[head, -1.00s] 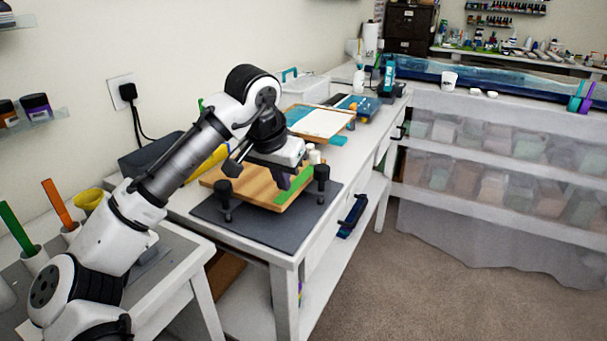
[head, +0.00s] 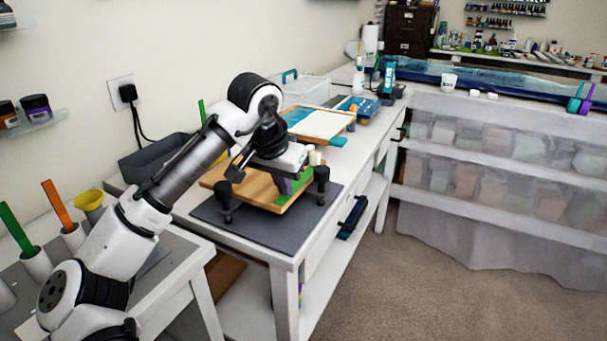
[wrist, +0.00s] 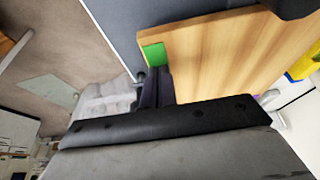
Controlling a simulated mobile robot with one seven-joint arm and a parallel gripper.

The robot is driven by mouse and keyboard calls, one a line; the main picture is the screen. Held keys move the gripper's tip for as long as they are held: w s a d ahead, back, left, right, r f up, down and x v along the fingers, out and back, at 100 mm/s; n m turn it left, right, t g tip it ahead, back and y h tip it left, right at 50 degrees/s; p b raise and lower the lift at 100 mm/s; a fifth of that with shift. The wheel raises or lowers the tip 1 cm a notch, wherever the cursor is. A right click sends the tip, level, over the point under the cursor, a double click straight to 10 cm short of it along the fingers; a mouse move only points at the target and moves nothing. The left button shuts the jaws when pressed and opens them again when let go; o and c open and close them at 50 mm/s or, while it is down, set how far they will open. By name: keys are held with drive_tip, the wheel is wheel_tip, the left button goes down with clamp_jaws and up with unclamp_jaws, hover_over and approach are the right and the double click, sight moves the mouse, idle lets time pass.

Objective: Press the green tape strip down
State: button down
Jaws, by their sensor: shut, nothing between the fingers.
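The green tape strip (head: 285,197) lies along the right edge of a wooden board on the bench. One end of the strip shows in the wrist view (wrist: 154,54), at the board's corner. My gripper (head: 285,187) is shut and empty, pointing down at the strip. In the wrist view its fingertips (wrist: 152,75) lie right at the green strip and cover part of it. I cannot tell whether they touch it. The wooden board (head: 240,186) also fills the upper right of the wrist view (wrist: 230,60).
The board sits on a dark mat (head: 250,226) between two black clamps (head: 321,180). A white-topped panel (head: 318,122) lies behind it. A grey bin (head: 150,158) stands at the left. The mat's front is clear.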

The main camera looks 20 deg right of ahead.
sight(309, 171)
drive_tip(key=shift+w+d+f+p, duration=0.15)
drive_tip(key=shift+w+d+p, duration=0.3)
drive_tip(key=shift+d, duration=0.2)
drive_tip(key=shift+d, duration=0.1)
drive_tip(key=shift+w+d+r+p, duration=0.2)
drive_tip(key=shift+w+d+p, duration=0.95)
drive_tip(key=shift+d+p, duration=0.25)
drive_tip(key=shift+w+d, duration=0.2)
drive_tip(key=shift+d, duration=0.05)
drive_tip(key=shift+d, duration=0.1)
drive_tip(key=shift+w+d+f+p, duration=0.15)
drive_tip(key=shift+w+d+p, duration=0.45)
drive_tip(key=shift+d+p, duration=0.15)
drive_tip(key=shift+w+d+p, duration=0.65)
drive_tip(key=shift+d+p, duration=0.1)
drive_tip(key=shift+p, duration=0.1)
drive_tip(key=shift+r, duration=0.2)
